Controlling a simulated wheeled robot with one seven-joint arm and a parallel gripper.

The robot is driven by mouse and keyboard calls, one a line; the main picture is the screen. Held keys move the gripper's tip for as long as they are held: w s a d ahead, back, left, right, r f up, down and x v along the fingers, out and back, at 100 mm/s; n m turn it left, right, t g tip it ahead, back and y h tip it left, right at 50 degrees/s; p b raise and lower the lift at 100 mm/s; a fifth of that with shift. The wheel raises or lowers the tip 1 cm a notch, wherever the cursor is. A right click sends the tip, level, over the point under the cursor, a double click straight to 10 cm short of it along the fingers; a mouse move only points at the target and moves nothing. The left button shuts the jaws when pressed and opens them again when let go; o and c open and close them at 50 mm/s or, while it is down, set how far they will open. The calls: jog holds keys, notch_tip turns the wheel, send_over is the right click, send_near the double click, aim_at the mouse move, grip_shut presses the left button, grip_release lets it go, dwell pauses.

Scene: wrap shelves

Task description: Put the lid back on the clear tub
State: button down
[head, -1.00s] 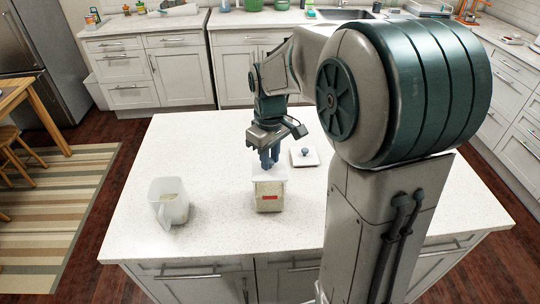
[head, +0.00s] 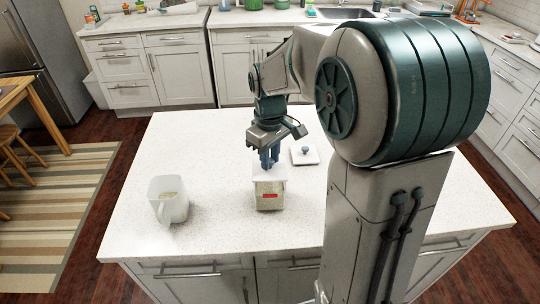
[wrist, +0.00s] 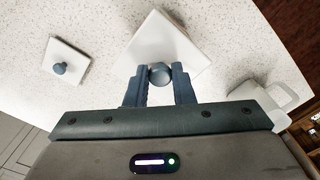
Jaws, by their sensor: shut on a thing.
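The clear tub (head: 269,201) stands upright on the white counter, with pale contents and a red label on its front. A white square lid (head: 270,174) is over its top. The lid also shows in the wrist view (wrist: 165,40), covering whatever is beneath it. My gripper (head: 269,160) is shut on the lid's round blue knob (wrist: 160,73), one finger on each side. The lid's lower edge meets the tub's rim in the head view, but I cannot tell whether it is fully seated.
A second white square lid with a blue knob (head: 304,155) lies on the counter right of the tub and farther back; it also shows in the wrist view (wrist: 60,66). The counter (head: 215,140) is otherwise clear.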

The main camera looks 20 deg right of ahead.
jog(key=c, duration=0.7)
grip_release()
jog(key=shift+r, duration=0.1)
jog(key=shift+r+p, duration=2.75)
jog(key=shift+r, duration=0.7)
grip_shut()
